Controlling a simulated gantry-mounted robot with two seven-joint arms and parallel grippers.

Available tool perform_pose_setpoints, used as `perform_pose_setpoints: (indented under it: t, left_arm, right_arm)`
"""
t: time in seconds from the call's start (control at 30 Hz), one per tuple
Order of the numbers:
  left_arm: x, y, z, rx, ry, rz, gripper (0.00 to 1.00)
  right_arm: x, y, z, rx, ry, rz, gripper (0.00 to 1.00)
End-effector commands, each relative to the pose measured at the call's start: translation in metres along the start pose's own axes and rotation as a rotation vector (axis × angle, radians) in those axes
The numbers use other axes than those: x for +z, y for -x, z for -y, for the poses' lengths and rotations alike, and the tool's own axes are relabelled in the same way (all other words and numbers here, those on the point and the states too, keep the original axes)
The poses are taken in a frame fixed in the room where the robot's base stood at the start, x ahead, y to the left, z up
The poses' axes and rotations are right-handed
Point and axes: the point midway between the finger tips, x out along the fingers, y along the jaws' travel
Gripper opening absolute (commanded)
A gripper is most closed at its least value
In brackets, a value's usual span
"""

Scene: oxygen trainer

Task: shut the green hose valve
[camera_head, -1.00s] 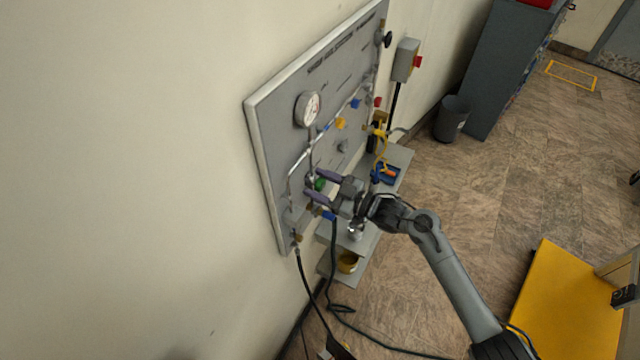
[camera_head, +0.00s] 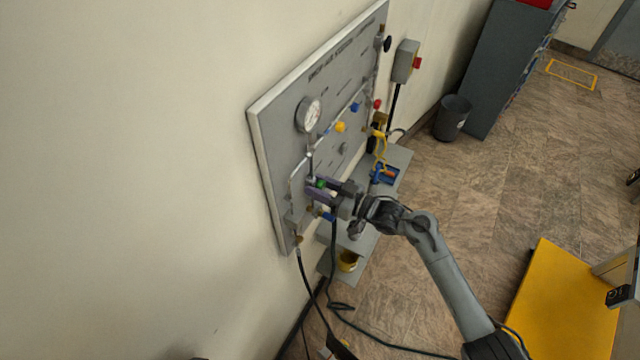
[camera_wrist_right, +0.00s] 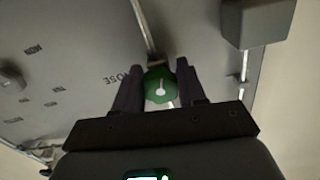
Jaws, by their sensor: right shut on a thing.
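The green hose valve (camera_wrist_right: 158,86) is a round green knob with a pale pointer, low on the grey wall panel (camera_head: 277,135). In the head view only a small patch of the green knob (camera_head: 320,183) shows between the fingers. My right gripper (camera_head: 316,188) reaches the panel from the right and is shut on the knob. In the right wrist view its dark fingers (camera_wrist_right: 158,90) stand on both sides of the knob. The panel lettering by the knob appears upside down there. My left gripper is not in view.
A round gauge (camera_head: 308,113) sits above the knob on the panel, with yellow (camera_head: 340,127) and blue (camera_head: 355,107) knobs further right. A grey shelf (camera_head: 398,160) stands below. Dark hoses (camera_head: 334,270) hang to the floor.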

Motion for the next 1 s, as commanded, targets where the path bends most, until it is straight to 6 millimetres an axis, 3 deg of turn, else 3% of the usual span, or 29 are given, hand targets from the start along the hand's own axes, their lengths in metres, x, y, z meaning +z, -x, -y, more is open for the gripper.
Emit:
perform_pose_setpoints:
  t: [0.17,0.2,0.33,0.73,1.0]
  left_arm:
    - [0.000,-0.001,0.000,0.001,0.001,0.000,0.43]
    - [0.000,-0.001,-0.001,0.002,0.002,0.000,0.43]
    - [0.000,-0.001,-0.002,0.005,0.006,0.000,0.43]
    - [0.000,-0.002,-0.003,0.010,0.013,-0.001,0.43]
    - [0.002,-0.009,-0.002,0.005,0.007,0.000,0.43]
  right_arm:
    - [0.004,0.001,-0.001,0.002,-0.001,0.006,0.10]
    - [0.004,0.001,-0.001,0.002,0.000,0.006,0.45]
    - [0.003,0.001,-0.001,0.001,0.001,0.004,0.65]
    - [0.003,0.006,-0.001,0.001,0.003,0.002,0.65]
    - [0.004,0.044,-0.001,0.002,0.005,0.003,0.65]
